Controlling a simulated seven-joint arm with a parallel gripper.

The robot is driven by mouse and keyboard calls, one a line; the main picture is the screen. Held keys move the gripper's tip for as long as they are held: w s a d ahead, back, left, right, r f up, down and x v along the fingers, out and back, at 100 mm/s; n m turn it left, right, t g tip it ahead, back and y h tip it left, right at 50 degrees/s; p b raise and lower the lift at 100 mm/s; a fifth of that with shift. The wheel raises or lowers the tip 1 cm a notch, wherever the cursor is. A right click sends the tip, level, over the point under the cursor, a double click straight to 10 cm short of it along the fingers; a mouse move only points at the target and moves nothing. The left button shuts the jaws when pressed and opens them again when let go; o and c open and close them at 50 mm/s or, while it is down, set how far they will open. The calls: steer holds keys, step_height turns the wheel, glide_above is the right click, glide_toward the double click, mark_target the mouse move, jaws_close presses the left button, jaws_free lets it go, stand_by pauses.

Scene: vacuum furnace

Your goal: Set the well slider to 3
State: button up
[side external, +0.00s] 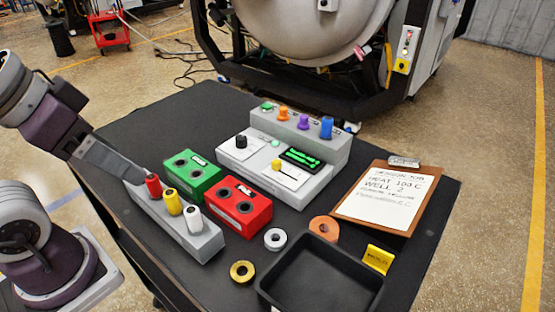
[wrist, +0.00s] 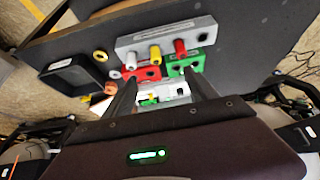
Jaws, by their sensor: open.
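The grey control box (side external: 290,186) stands mid-table. On its lower front panel, a yellow knob (side external: 277,164) sits on a white plate with a line, which looks like the slider; its scale marks are too small to read. A black dial (side external: 241,142) and a dark display with green lines (side external: 301,158) are beside it. My gripper (side external: 145,175) is at the left, close to the red-topped peg, apart from the control box. In the wrist view, my gripper (wrist: 158,80) has its two dark fingers spread, with the control box (wrist: 178,88) partly visible between them.
A grey rack (side external: 200,243) holds red, yellow and white pegs near my gripper. Green (side external: 191,174) and red (side external: 240,206) two-hole blocks stand between rack and control box. A black tray (side external: 268,291), several rings and a clipboard (side external: 412,209) lie right and in front. The table's back left is clear.

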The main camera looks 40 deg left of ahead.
steer(key=shift+w, duration=0.1)
steer(key=c, duration=0.3)
steer(key=shift+g, duration=0.6)
steer(key=w+r, duration=0.1)
steer(key=w, duration=0.2)
steer(key=w+d+r, duration=0.1)
steer(key=w, duration=0.1)
steer(key=shift+w+r, duration=0.35)
steer(key=c, duration=0.4)
steer(key=g, duration=0.4)
glide_above(276, 161)
step_height(276, 161, down, 8)
steer(key=shift+f, duration=0.15)
step_height(276, 161, down, 7)
steer(key=shift+f, duration=0.1)
jaws_close()
